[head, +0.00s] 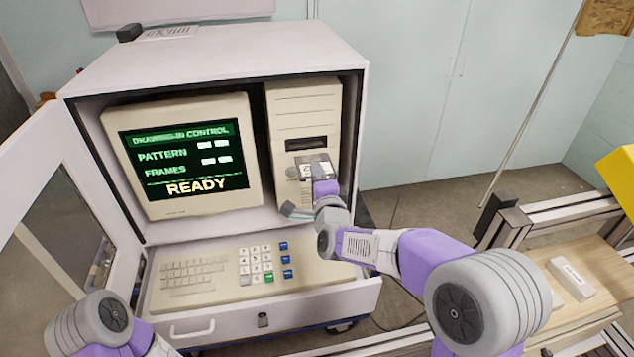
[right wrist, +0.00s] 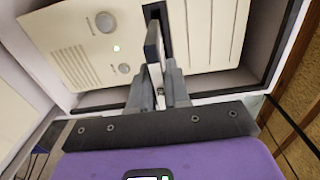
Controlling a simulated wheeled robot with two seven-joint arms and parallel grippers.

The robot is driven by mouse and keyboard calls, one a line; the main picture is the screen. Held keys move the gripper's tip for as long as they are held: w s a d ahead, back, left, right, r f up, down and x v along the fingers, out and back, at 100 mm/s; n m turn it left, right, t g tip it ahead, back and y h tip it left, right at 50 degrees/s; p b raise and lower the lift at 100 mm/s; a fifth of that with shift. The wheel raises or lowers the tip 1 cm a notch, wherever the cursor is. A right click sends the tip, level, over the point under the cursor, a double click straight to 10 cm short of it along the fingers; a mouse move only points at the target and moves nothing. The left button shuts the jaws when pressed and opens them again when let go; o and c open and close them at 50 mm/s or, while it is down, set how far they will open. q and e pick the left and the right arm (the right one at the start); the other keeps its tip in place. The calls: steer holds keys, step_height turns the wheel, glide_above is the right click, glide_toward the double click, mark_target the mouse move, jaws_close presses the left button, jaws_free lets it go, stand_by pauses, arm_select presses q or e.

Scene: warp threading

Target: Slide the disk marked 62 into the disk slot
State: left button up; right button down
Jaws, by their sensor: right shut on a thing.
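The disk (head: 313,168) has a pale label whose marking is too small to read. My right gripper (head: 322,183) is shut on it, in front of the beige computer tower (head: 305,105). In the head view the disk shows just below the dark disk slot (head: 306,143). In the right wrist view the disk (right wrist: 153,52) stands edge-on between the fingers of my right gripper (right wrist: 160,92). Its far edge points at the dark slot (right wrist: 165,22), and I cannot tell whether it has entered. My left arm shows at the lower left, but its gripper is out of view.
A monitor (head: 185,155) reading READY stands left of the tower inside the white cabinet (head: 215,60). A keyboard (head: 195,275) lies in the drawer below. The cabinet walls are close around the tower. A wooden board (head: 590,265) holds a small white block at right.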

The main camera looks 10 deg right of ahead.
mark_target(310, 155)
steer(key=shift+w, duration=0.2)
steer(key=shift+w+p, duration=1.2)
steer(key=shift+w, duration=1.05)
steer(key=shift+w+p, duration=1.3)
steer(key=shift+w, duration=0.55)
steer(key=shift+w+f+b, duration=0.1)
steer(key=shift+w+b, duration=0.25)
steer(key=shift+w, duration=1.15)
